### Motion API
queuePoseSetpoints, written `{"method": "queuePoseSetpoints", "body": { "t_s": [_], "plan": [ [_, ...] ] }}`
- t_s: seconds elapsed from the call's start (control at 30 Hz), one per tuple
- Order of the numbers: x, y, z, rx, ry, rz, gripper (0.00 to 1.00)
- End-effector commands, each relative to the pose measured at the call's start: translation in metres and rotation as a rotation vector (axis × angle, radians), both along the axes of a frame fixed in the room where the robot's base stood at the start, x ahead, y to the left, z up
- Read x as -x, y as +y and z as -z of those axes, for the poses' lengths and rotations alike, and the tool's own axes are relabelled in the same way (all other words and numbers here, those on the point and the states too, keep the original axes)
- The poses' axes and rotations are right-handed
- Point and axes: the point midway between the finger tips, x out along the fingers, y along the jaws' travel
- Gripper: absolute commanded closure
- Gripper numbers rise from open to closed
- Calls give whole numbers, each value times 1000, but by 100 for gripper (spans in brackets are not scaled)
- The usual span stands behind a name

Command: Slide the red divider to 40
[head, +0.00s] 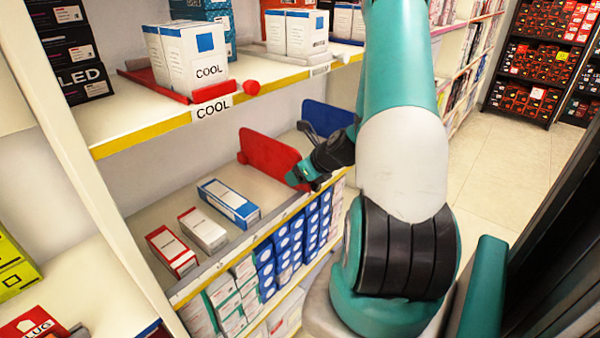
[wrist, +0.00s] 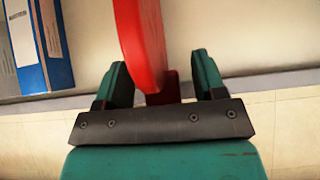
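The red divider (head: 268,158) stands upright on the middle shelf, right of the small boxes. In the wrist view the divider (wrist: 143,40) runs down between the two fingers, and its lower front end reaches into the gap. My gripper (wrist: 158,82) is open, with a finger on each side of the divider and visible gaps to both. In the head view my gripper (head: 300,177) is at the shelf's front edge, at the divider's near end. The shelf's front edge (head: 235,246) carries a yellow strip; I cannot read a 40 on it.
A blue divider (head: 328,118) stands further right, partly behind my arm. A blue-and-white box (head: 229,203), a white box (head: 203,230) and a red-and-white box (head: 171,251) lie left of the red divider, with bare shelf between. The upper shelf (head: 130,120) overhangs.

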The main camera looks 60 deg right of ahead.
Motion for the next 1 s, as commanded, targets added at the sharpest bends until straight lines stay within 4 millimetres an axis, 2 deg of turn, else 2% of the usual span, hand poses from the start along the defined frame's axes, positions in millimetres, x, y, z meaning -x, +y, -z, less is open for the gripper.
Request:
{"method": "queuePoseSetpoints", "body": {
  "t_s": [0.37,0.57,0.87,0.9,1.0],
  "plan": [
    [4,1,-5,1,1,-1,36],
    [30,1,-32,4,0,4,36],
    [86,6,-88,6,0,5,36],
    [86,5,-82,8,-4,1,36],
    [93,6,-89,8,-4,-1,36]
  ]
}}
